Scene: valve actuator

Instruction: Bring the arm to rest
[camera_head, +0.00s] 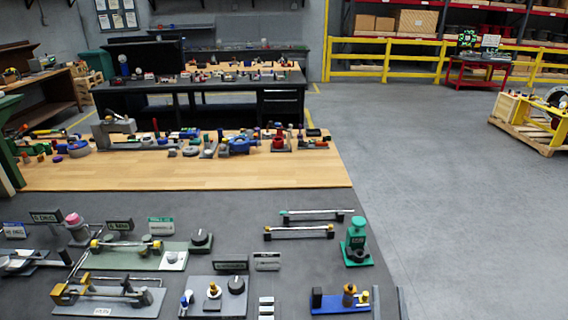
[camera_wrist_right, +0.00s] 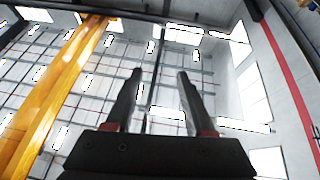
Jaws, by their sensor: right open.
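My right gripper (camera_wrist_right: 159,75) is open and empty in the right wrist view. Its two dark fingers stand apart and point up toward the ceiling, with nothing between them. In the head view, thin dark upright shapes (camera_head: 402,302) at the bottom edge, right of the blue fixture, may be its fingertips, but I cannot tell for sure. The rest of the right arm is hidden below the frame. My left gripper and arm are not in view.
A dark bench (camera_head: 230,215) in front holds several fixtures, among them a green valve unit (camera_head: 356,240) and a blue-based fixture (camera_head: 340,300). A wooden bench top (camera_head: 300,180) lies behind. Open grey floor (camera_head: 450,220) is at right. A yellow beam (camera_wrist_right: 60,90) shows in the wrist view.

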